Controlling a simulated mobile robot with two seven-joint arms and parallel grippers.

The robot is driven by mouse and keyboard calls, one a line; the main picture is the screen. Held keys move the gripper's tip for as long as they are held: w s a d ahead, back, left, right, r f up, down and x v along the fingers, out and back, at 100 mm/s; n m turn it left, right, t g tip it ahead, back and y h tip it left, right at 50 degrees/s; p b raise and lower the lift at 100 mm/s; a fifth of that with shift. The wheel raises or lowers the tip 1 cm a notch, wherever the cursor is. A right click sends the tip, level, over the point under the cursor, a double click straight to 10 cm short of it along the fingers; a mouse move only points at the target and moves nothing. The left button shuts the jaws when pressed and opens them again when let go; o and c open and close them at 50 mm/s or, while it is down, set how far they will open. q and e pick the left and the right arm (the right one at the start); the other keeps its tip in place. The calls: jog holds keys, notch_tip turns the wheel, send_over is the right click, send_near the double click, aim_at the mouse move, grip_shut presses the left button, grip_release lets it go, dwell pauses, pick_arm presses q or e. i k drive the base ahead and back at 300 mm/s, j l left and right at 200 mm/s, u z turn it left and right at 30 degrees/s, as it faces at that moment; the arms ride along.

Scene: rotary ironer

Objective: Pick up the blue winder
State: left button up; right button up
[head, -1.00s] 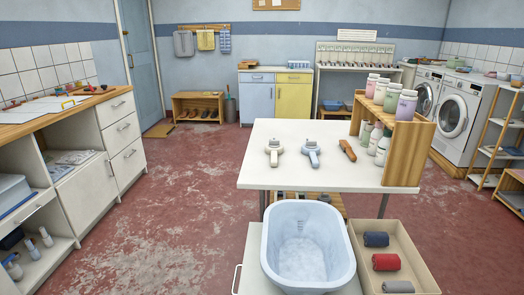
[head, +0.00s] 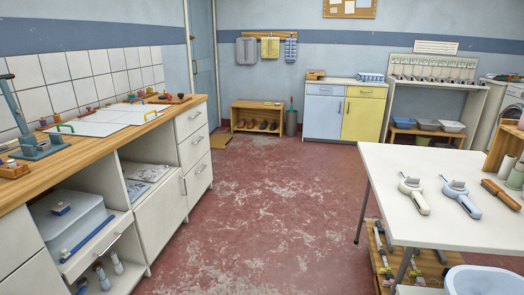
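On the white table (head: 400,165) at the right of the head view lie two similar hand tools, each with a rounded body and a short handle. One is pale blue (head: 461,199) and looks like the blue winder. The other is cream-white (head: 414,195) and lies just left of it. A brown tool (head: 500,194) lies to the right of the pale blue one. Nothing covers the pale blue tool. Neither of my grippers shows in the view.
A wooden-topped counter (head: 95,140) with drawers runs along the left, holding a blue-grey lever device (head: 38,145). Red floor (head: 270,220) lies clear between counter and table. A pale tub (head: 485,281) and a low wooden rack (head: 425,262) are at the lower right.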

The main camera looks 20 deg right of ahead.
aim_at(461, 196)
jog(key=i+l+z, duration=0.15)
jog(key=i+z, duration=0.65)
jog(key=i, duration=0.2)
jog(key=i+j+z, duration=0.2)
jog(key=i+z, duration=0.7)
jog(key=i+j+z, duration=0.15)
jog(key=i+z, duration=0.15)
jog(key=z, duration=0.2)
jog(key=i+j+z, duration=0.45)
jog(key=i+z, duration=0.2)
jog(key=z, duration=0.2)
jog(key=i+j+z, duration=0.15)
jog(key=z, duration=0.2)
jog(key=i+j+z, duration=0.1)
jog(key=z, duration=0.3)
jog(key=i+j+z, duration=0.2)
jog(key=z, duration=0.15)
